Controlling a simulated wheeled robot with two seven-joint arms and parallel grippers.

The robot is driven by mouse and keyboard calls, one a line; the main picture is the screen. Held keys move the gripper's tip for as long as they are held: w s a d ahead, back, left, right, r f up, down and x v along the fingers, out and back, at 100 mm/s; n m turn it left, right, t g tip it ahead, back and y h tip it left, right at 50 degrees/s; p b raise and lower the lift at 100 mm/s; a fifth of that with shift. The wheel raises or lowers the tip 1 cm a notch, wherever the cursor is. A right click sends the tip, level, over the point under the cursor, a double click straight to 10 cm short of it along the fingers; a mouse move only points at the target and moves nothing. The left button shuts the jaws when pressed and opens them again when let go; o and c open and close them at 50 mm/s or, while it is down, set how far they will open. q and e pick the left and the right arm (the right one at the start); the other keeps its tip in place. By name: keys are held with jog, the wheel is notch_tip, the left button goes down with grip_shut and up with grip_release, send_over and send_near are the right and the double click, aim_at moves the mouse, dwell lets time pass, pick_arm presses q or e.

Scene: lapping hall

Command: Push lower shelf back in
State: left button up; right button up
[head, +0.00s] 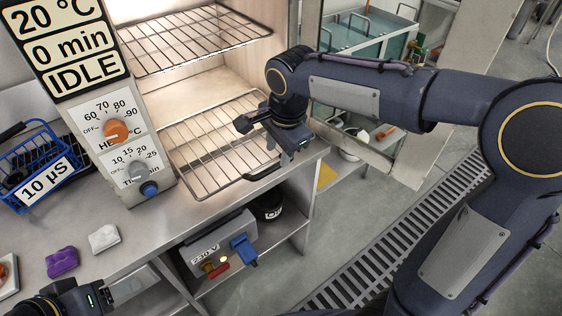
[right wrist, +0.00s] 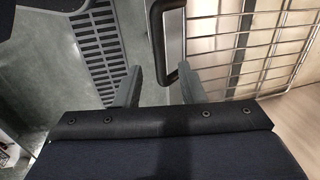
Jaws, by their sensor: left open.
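The lower shelf (head: 205,160) is a wire rack slid partly out of the lit oven chamber, its front edge over the bench edge. It also shows in the right wrist view (right wrist: 245,45), with its dark front handle (right wrist: 158,40). My right gripper (head: 292,150) is at the right front part of the shelf. In the right wrist view its two fingers (right wrist: 160,90) are apart, with the handle's bent end in or just beyond the gap; contact is unclear. My left gripper (head: 98,300) is open at the lower left, over the bench, partly cut off.
An upper wire shelf (head: 195,40) sits above. The control panel (head: 125,135) stands left of the chamber. A blue basket (head: 35,170), a purple piece (head: 62,262) and a white piece (head: 104,238) are on the bench. The open door (head: 385,150) is to the right.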

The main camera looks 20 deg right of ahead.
aim_at(277, 165)
jog(key=shift+w+f, duration=0.2)
jog(key=shift+f, duration=0.95)
jog(key=shift+w+f, duration=0.2)
jog(key=shift+f, duration=0.9)
jog(key=shift+c, duration=0.5)
grip_shut()
